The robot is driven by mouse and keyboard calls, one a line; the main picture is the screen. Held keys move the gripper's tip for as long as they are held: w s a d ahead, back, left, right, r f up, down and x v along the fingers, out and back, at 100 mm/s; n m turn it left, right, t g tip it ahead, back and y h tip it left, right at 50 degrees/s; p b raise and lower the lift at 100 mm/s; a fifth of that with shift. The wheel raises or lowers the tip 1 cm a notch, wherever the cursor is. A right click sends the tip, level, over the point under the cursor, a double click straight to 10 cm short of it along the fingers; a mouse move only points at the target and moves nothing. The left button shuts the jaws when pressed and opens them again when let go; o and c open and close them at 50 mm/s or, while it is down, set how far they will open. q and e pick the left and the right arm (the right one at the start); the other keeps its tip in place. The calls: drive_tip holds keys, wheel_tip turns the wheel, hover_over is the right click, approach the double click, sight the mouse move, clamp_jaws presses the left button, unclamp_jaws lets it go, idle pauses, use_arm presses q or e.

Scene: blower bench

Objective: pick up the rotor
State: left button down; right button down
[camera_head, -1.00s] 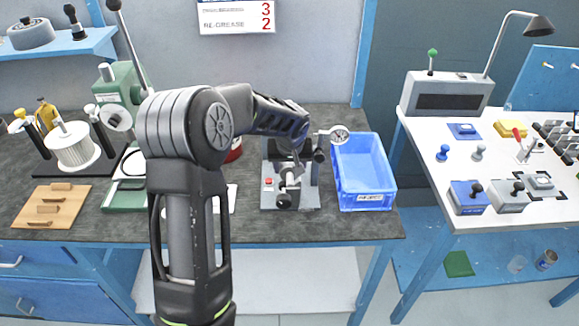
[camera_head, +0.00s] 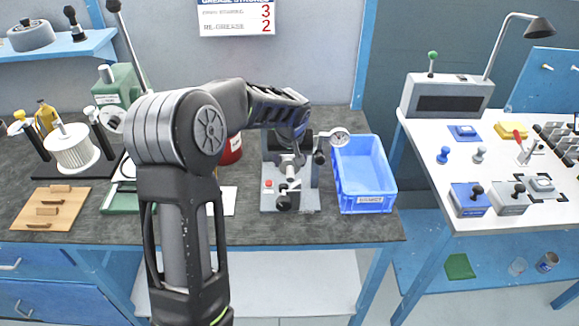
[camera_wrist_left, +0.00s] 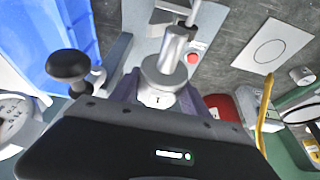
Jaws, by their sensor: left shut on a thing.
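My left gripper (camera_head: 293,146) is over the grey fixture (camera_head: 268,200) in the middle of the bench, and the wrist partly hides its fingers in the head view. In the left wrist view the gripper (camera_wrist_left: 160,98) is shut around a silver stepped round part (camera_wrist_left: 168,76), which I take to be the rotor. A narrower cylinder and a thin shaft extend from it over the fixture plate. I cannot tell whether it touches the fixture. My right gripper is not in view.
A white finned drum (camera_head: 74,152) and a wooden board (camera_head: 50,207) are at the left. A white table (camera_head: 500,235) stands right, across a gap.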

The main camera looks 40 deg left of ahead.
use_arm(q)
wheel_tip(320, 180, up, 15)
drive_tip(key=shift+b, duration=0.35)
idle(1.3)
